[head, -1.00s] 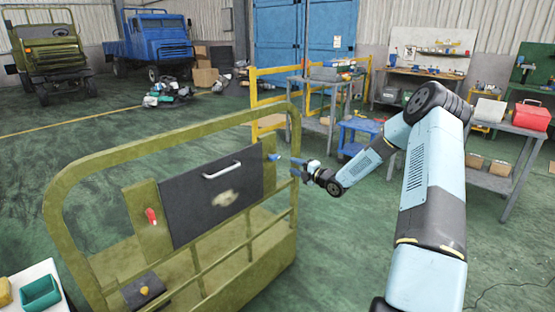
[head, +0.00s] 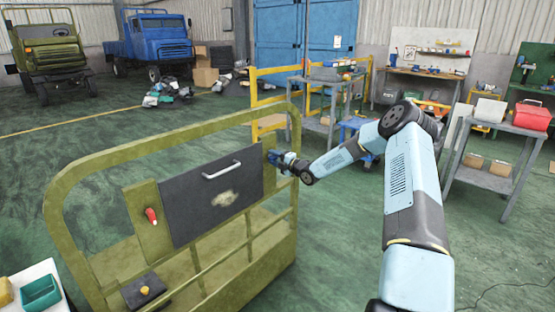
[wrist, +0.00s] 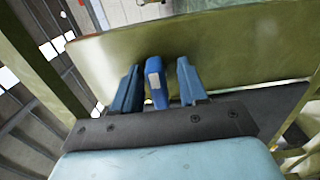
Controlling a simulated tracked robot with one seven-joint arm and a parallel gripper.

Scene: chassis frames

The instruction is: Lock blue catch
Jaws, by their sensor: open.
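The blue catch (wrist: 156,83) is a small blue lever with a pale end patch on the green frame plate. In the wrist view it stands between the two blue fingers of my gripper (wrist: 160,88). The fingers are open, with a narrow gap showing on each side of the catch. In the head view my gripper (head: 277,157) is at the right edge of the dark panel (head: 212,196), and the fingers largely hide the catch there. The panel has a white handle (head: 221,170).
A red catch (head: 151,216) sits on the green frame (head: 70,185) left of the panel. A dark block with a yellow knob (head: 145,291) is below. A white table with a green tray (head: 40,292) stands at lower left. A workbench (head: 318,84) and trolleys stand behind.

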